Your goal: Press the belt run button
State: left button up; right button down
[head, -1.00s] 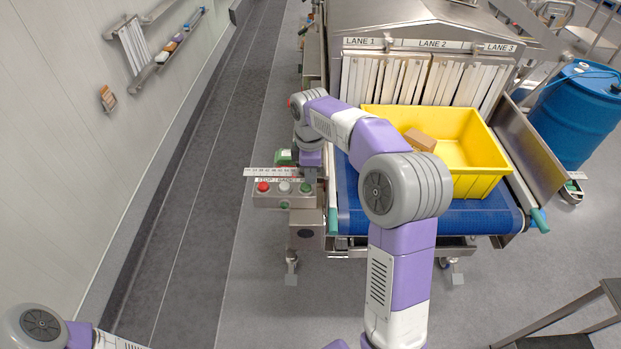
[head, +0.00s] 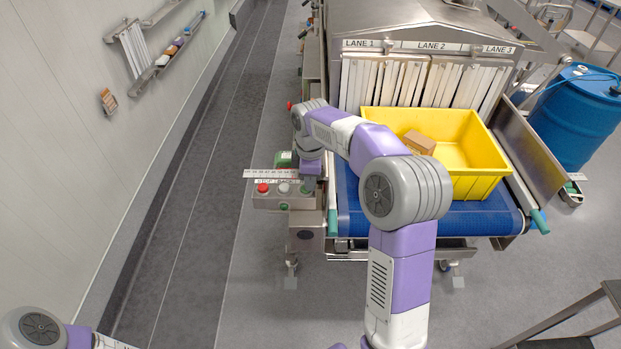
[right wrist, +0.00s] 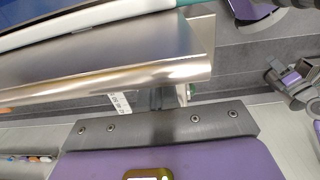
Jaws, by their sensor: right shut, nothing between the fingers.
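A grey control box (head: 283,202) stands at the left front of the conveyor. It carries a red button (head: 262,188), a white button (head: 284,188) and, at the right, a green button (head: 305,188) partly covered by my gripper. The label strip above reads STOP and BACK; the rest is hidden. My right gripper (head: 308,184) is shut and empty, pointing down right at the green button. I cannot tell whether it touches. In the right wrist view the fingers (right wrist: 166,98) show small, near the edge of a metal plate. My left gripper is out of view.
The blue belt (head: 430,217) bears a yellow crate (head: 482,187) with a brown carton (head: 419,142) inside. A metal guard (head: 530,150) and blue drum (head: 577,115) stand right. The floor left of the box is clear.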

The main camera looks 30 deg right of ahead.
jog(key=shift+s+f, duration=0.25)
jog(key=shift+f, duration=0.4)
jog(key=r+p, duration=0.1)
jog(key=r, duration=0.1)
jog(key=r+p, duration=0.3)
jog(key=r, duration=0.1)
jog(key=shift+w+p, duration=0.25)
jog(key=shift+p, duration=0.15)
notch_tip(320, 180, up, 9)
jog(key=shift+r, duration=0.15)
